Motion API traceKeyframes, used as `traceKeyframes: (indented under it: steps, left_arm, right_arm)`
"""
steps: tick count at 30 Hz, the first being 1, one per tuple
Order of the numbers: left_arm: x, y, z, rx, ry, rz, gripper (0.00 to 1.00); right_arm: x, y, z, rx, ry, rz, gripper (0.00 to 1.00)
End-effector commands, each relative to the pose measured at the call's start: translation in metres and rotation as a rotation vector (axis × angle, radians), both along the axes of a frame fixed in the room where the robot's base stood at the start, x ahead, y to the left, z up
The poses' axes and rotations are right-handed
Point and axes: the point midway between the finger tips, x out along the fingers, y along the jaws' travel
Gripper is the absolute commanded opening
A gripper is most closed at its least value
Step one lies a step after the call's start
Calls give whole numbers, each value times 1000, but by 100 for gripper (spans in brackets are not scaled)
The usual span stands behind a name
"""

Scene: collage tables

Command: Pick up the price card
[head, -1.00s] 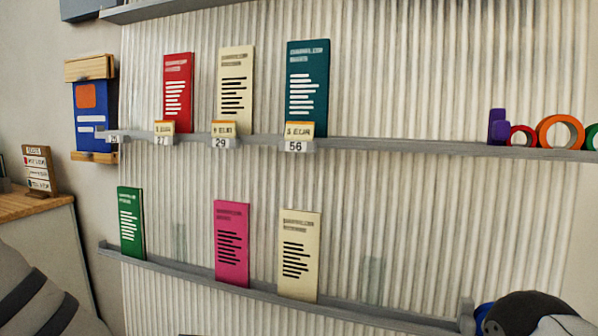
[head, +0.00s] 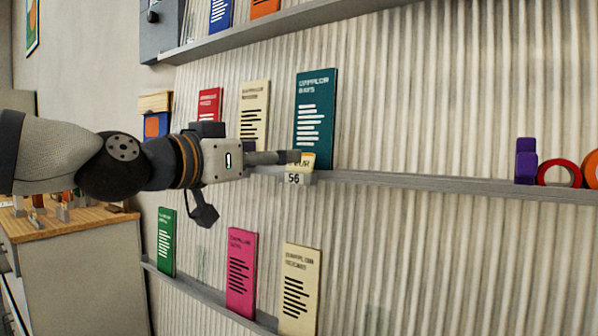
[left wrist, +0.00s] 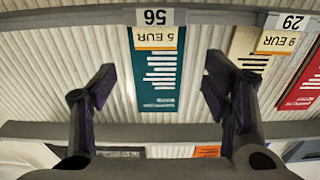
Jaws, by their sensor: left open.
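A small cream price card reading 5 EUR (head: 308,160) stands at the shelf edge above a clip numbered 56 (head: 294,179), in front of a teal leaflet (head: 316,112). My left gripper (head: 297,157) reaches in from the left, its fingers at the card and covering part of it. In the left wrist view the picture is upside down. The 5 EUR card (left wrist: 155,38) is unobstructed there, and the open, empty fingers (left wrist: 161,78) are spread to either side of its line. A 9 EUR card (left wrist: 278,41) stands beside it. My right gripper is out of view.
Red (head: 209,104) and cream (head: 254,105) leaflets stand on the same shelf, behind my left arm. Purple and red shapes (head: 557,173) stand at the right. The shelf edge (head: 420,184) between is bare. A lower ledge holds green, pink and cream leaflets (head: 301,285).

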Motion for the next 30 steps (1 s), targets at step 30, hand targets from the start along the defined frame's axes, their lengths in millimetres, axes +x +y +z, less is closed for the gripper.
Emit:
traceKeyframes:
  steps: [30]
  left_arm:
    - [56,-46,-7,0,0,0,31]
  right_arm:
    - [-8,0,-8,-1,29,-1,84]
